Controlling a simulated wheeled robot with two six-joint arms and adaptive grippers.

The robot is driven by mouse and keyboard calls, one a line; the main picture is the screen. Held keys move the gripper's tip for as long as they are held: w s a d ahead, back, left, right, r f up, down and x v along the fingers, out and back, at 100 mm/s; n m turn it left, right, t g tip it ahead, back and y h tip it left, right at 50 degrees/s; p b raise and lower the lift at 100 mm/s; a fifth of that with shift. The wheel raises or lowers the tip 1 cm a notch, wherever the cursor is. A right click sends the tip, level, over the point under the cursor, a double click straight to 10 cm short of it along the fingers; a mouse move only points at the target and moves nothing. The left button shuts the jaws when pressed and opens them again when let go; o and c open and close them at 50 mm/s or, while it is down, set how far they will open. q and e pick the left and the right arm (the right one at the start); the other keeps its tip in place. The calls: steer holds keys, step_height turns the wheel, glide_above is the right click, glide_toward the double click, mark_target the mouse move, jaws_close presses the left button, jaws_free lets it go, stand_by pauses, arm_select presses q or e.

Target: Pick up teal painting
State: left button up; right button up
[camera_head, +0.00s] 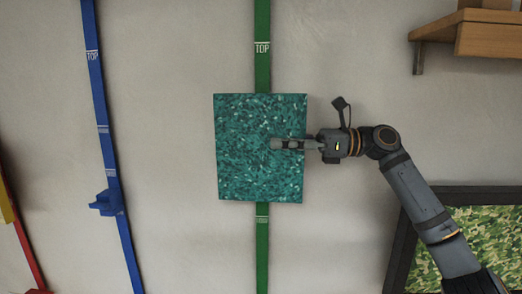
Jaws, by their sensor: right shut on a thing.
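The teal painting (245,165) is a speckled, nearly square panel in the middle of the view, slightly tilted, in front of a green strip on the wall. My right gripper (275,144) reaches in from the right, its fingers over the painting's right half. It is shut on the painting; the exact contact is hard to make out. Whether the painting touches the wall strip cannot be told. My left gripper is not in view.
A green strip (262,255) marked TOP runs vertically behind the painting. A blue strip (112,165) with a small ledge (104,203) is to the left, and a red strip (27,255) lower left. A wooden shelf (490,40) is upper right; a dark-framed camouflage picture (505,235) is lower right.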

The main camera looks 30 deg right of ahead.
steer(key=shift+a, duration=0.1)
jaws_close()
steer(key=shift+r, duration=0.1)
steer(key=shift+r, duration=0.1)
stand_by(0.4)
